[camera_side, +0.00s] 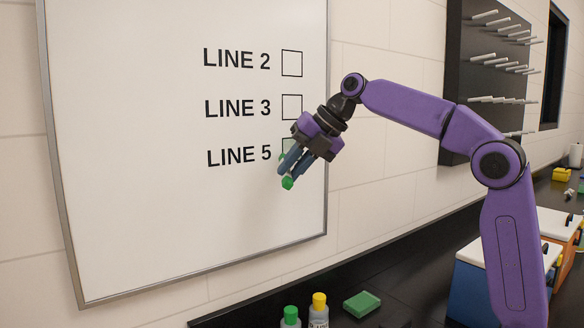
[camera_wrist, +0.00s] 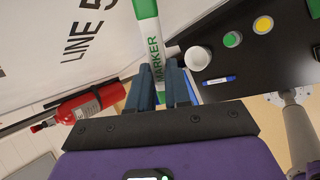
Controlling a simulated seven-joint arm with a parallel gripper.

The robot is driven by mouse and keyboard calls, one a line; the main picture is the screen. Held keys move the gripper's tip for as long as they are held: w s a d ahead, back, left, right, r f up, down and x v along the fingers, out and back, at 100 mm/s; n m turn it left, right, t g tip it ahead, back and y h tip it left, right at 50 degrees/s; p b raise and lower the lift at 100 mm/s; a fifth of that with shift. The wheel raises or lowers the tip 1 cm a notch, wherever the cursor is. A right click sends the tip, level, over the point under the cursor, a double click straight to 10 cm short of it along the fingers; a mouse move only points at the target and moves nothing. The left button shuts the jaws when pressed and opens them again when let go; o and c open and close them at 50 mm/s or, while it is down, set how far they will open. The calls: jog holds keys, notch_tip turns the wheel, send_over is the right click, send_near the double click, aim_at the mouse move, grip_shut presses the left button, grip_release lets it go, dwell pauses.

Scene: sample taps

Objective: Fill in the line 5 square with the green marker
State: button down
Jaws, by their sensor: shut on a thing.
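My gripper (camera_side: 291,168) is in front of the whiteboard (camera_side: 150,200) at the LINE 5 row, and its fingers (camera_wrist: 160,80) are shut on the green marker. The marker (camera_wrist: 152,45) has a white body with green lettering and a green end; in the side view its green end (camera_side: 288,183) shows just below the fingertips. The line 5 square (camera_side: 289,141) lies right of its label and is mostly hidden by the gripper. A bit of green shows at its left edge; I cannot tell whether it is ink or marker. Tip contact with the board cannot be told.
Squares for LINE 2 (camera_side: 292,63) and LINE 3 (camera_side: 292,107) are empty. A pegboard (camera_side: 453,90) hangs at right. A red extinguisher (camera_wrist: 92,103) shows in the wrist view.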

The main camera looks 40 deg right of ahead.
jog(key=d, duration=0.7)
jog(key=shift+a+r, duration=0.15)
jog(key=shift+a, duration=1.1)
jog(key=shift+a+r, duration=0.2)
jog(key=shift+a, duration=1)
jog(key=shift+a+r, duration=0.15)
jog(key=shift+a, duration=1.1)
jog(key=shift+r, duration=0.55)
jog(key=d, duration=0.7)
jog(key=shift+w, duration=0.1)
jog(key=s, duration=0.6)
jog(key=shift+s, duration=0.1)
